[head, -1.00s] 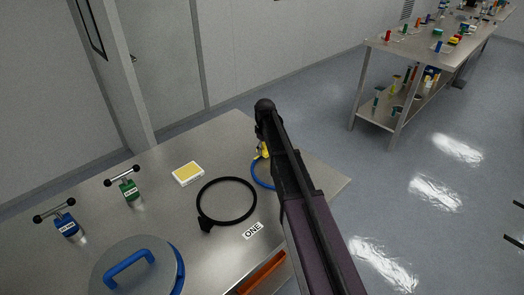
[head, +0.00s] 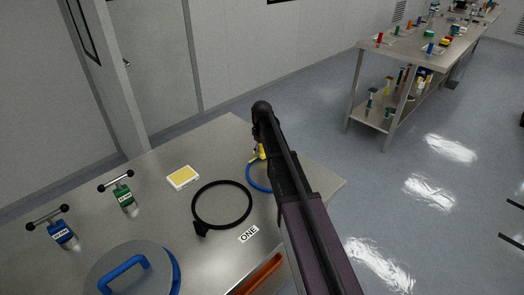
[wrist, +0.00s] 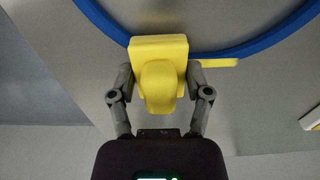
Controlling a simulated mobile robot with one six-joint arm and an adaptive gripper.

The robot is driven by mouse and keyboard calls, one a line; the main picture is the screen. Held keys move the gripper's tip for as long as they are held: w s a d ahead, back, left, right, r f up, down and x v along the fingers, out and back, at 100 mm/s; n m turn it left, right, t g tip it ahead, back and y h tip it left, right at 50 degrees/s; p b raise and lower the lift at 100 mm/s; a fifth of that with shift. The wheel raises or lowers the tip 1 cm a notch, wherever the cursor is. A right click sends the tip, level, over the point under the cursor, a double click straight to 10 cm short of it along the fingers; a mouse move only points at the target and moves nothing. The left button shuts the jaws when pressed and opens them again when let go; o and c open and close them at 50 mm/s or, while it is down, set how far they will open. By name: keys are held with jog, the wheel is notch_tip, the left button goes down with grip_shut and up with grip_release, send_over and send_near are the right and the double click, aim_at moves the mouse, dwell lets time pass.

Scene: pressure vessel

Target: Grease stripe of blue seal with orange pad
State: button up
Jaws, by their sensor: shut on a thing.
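My gripper (wrist: 160,88) is shut on a yellow pad with a rounded grip (wrist: 158,85); it looks yellow, not orange. In the head view the pad (head: 257,153) shows partly behind my arm. The blue seal (wrist: 105,22) is a ring lying on the steel table; the pad overlaps its near edge in the wrist view. I cannot tell whether pad and seal touch. A short yellow stripe (wrist: 220,62) lies right of the pad, along the seal's outer edge. In the head view my arm hides much of the seal (head: 256,180).
Another bench (head: 385,50) stands at the back right.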

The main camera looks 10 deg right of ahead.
aim_at(255, 161)
jog(key=shift+s+a, duration=0.15)
jog(key=shift+s+a, duration=0.45)
jog(key=shift+a, duration=0.3)
jog(key=shift+s+a, duration=0.45)
jog(key=shift+a, duration=0.25)
jog(key=shift+a, duration=0.1)
jog(key=shift+s+a, duration=0.55)
jog(key=shift+a, duration=0.25)
jog(key=shift+s+a, duration=0.5)
jog(key=shift+a, duration=0.25)
jog(key=shift+w+r+p, duration=0.1)
jog(key=shift+r+p, duration=2.9)
jog(key=shift+p, duration=0.05)
jog(key=shift+r+p, duration=1.5)
